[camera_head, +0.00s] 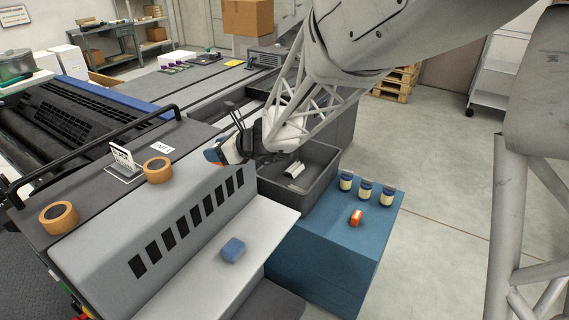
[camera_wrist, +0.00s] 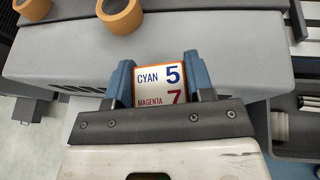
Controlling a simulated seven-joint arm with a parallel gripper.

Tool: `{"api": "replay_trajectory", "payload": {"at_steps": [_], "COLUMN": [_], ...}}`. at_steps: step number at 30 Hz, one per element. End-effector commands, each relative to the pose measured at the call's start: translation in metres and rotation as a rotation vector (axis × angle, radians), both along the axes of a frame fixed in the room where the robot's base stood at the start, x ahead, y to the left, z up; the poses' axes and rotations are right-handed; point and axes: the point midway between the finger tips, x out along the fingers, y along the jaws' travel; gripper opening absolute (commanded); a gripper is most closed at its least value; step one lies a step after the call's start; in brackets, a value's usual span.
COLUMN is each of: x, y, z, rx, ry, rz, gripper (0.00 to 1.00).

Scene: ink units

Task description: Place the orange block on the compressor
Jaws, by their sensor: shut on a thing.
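My gripper (camera_wrist: 160,84) is shut on a labelled block (camera_wrist: 159,78) with orange edges and a white face reading "CYAN 5" and "MAGENTA 7". The head view shows my gripper above the right end of the grey sloped housing, with the block mostly hidden by the fingers. A small orange object (camera_head: 356,217) with a pale part lies on top of a blue cabinet (camera_head: 325,255) at the lower right. No label shows which unit is the compressor; the blue cabinet may be it.
Several capped jars (camera_head: 366,189) stand along the cabinet's back edge. A blue block (camera_head: 232,249) sits on the light ledge.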

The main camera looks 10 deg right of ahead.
Motion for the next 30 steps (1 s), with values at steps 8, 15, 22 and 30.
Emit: {"api": "replay_trajectory", "payload": {"at_steps": [8, 15, 22, 30], "x": [0.000, 0.000, 0.004, 0.007], "y": [0.000, 0.000, -0.032, -0.084], "z": [0.015, 0.055, 0.051, 0.051], "rx": [0.000, 0.000, -0.001, -0.001], "ry": [-0.003, -0.005, -0.005, -0.008], "rz": [0.000, 0.000, -0.018, -0.043], "gripper": [0.25, 0.25, 0.25, 0.25]}}
